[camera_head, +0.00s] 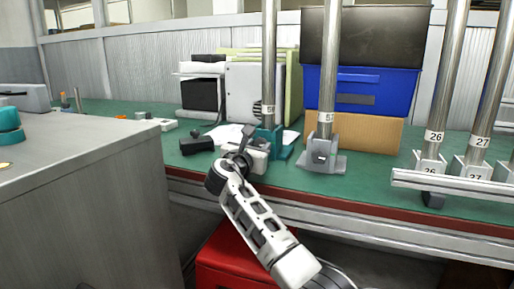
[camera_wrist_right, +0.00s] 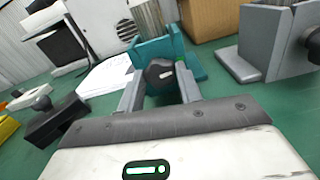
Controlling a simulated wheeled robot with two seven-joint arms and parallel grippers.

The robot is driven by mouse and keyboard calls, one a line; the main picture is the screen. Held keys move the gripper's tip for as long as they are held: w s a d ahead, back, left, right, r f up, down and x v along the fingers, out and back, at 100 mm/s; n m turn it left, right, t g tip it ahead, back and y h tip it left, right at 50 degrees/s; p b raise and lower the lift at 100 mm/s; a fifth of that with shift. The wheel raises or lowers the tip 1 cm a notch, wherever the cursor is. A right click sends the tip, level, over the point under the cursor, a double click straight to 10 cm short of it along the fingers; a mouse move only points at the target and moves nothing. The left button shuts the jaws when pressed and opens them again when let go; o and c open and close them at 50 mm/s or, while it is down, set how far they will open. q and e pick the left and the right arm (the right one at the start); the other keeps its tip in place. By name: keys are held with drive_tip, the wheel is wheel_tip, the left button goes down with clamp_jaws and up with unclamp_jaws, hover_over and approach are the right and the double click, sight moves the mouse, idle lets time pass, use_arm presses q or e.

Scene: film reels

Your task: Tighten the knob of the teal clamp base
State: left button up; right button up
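The teal clamp base (camera_head: 280,147) stands on the green bench with a metal pole rising from it. It also shows in the right wrist view (camera_wrist_right: 150,50), facing me. Its dark knob (camera_wrist_right: 160,74) points toward my right wrist camera and fills the gap between the two grey fingers of my right gripper (camera_wrist_right: 160,82). The fingers sit on either side of the knob and appear shut on it. In the head view my right gripper (camera_head: 259,143) reaches in from below and hides the knob. My left gripper is not in view.
A grey clamp base (camera_head: 322,157) with its own pole stands just right of the teal one. A black block (camera_head: 196,146) lies to the left. A blue bin (camera_head: 360,92) sits on a cardboard box behind. A red box (camera_head: 232,262) is below the bench.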

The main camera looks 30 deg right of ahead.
drive_tip(key=shift+r+m+p, duration=0.1)
drive_tip(key=shift+m+p, duration=0.4)
drive_tip(key=shift+p, duration=0.05)
drive_tip(key=shift+m, duration=0.3)
drive_tip(key=o, duration=1)
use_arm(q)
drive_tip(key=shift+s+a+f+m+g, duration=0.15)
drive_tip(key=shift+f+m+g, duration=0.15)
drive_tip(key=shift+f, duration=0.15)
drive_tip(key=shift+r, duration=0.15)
use_arm(e)
drive_tip(key=shift+a, duration=0.1)
